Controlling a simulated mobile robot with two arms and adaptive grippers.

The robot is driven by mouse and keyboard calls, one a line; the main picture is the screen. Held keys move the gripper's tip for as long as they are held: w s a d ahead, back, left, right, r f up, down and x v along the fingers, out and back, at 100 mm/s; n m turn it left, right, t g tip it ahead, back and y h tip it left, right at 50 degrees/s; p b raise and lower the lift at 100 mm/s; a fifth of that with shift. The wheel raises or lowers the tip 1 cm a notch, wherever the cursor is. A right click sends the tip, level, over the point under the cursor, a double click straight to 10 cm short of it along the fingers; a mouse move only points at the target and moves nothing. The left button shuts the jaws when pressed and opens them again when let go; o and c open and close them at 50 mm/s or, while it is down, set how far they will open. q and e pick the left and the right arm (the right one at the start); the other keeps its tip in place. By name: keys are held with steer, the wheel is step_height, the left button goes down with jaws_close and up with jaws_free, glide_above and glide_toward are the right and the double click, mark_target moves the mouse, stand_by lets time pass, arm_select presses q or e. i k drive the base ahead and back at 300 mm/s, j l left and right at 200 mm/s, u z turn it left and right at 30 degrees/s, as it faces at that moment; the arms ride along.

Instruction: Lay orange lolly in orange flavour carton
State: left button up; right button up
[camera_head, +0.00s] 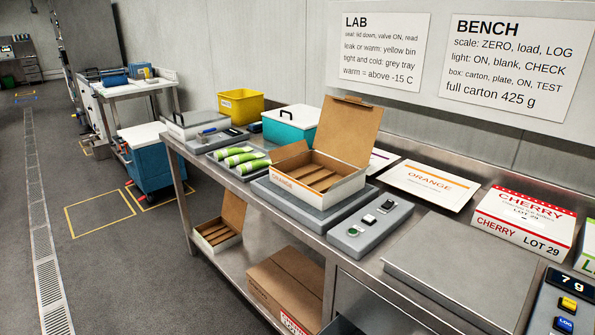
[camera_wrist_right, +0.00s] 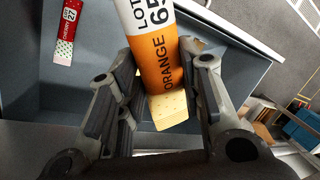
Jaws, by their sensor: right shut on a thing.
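The orange flavour carton (camera_head: 345,190) stands open on a grey plate in the head view, its brown lid (camera_head: 347,128) raised at the back. Brown dividers show inside, and I see no lolly in it. In the right wrist view my right gripper (camera_wrist_right: 162,70) is shut on the orange lolly (camera_wrist_right: 152,50), a white and orange wrapped packet with a pale dotted end. The lolly is over a grey bin (camera_wrist_right: 100,75). My left gripper is in neither view, and the head view does not show my right one.
A red-and-white cherry packet (camera_wrist_right: 68,30) lies in the grey bin. On the bench, green packets (camera_head: 240,158) lie left of the carton, with a button box (camera_head: 370,228) in front. An orange card (camera_head: 430,184) and a cherry carton (camera_head: 522,222) are right. The steel plate (camera_head: 462,262) is bare.

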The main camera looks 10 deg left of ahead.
mark_target(311, 180)
steer(key=i+j, duration=0.25)
steer(key=j, duration=0.15)
steer(key=i+j, duration=0.25)
steer(key=j, duration=0.15)
steer(key=i+j, duration=0.5)
steer(key=j, duration=0.25)
